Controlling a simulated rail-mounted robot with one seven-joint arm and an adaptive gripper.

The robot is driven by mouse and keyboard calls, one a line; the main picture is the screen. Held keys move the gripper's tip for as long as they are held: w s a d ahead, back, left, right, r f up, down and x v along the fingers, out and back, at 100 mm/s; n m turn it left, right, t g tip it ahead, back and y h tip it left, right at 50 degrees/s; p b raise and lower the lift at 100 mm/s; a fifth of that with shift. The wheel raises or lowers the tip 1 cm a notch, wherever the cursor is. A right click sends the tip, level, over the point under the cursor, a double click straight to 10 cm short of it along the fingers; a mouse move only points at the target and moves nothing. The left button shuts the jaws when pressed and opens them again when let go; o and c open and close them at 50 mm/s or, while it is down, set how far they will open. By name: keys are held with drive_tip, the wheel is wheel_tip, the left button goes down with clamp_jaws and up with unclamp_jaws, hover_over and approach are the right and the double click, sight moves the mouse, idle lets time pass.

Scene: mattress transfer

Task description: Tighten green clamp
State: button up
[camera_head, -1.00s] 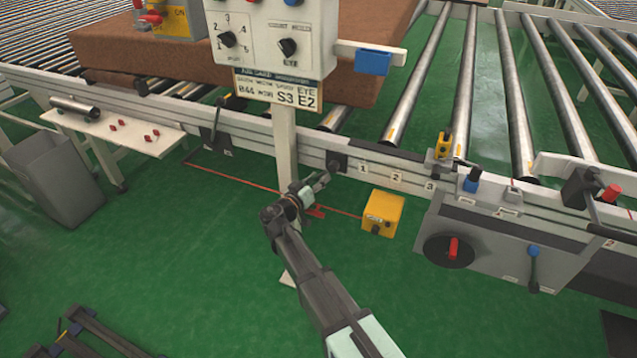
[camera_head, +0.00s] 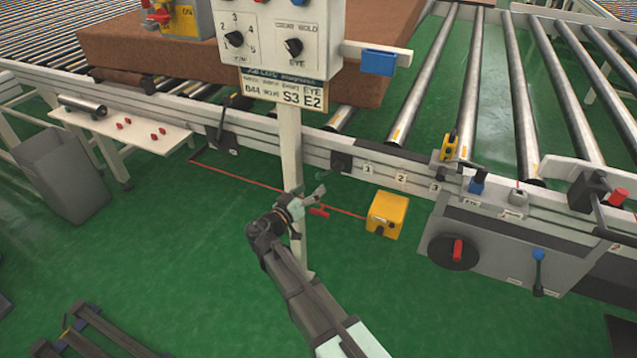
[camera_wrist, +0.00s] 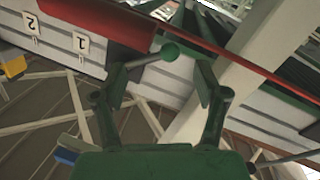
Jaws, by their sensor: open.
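In the wrist view, a grey lever with a green ball end (camera_wrist: 170,51) shows between and just beyond the fingers of my gripper (camera_wrist: 166,84). It looks like the green clamp's handle; I cannot tell whether a finger touches it. My gripper is open and holds nothing. In the head view my gripper (camera_head: 308,198) is beside the white post, below the dark block (camera_head: 341,161) on the conveyor's side rail.
The white post (camera_head: 289,150) carries a control panel (camera_head: 275,35) and stands close to my gripper. A yellow box (camera_head: 387,214) is on the green floor to the right. A red line (camera_head: 250,181) crosses behind. The grey control housing (camera_head: 500,250) is further right.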

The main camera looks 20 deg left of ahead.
drive_tip(key=v, duration=0.4)
drive_tip(key=shift+s+a, duration=0.1)
drive_tip(key=shift+s, duration=0.25)
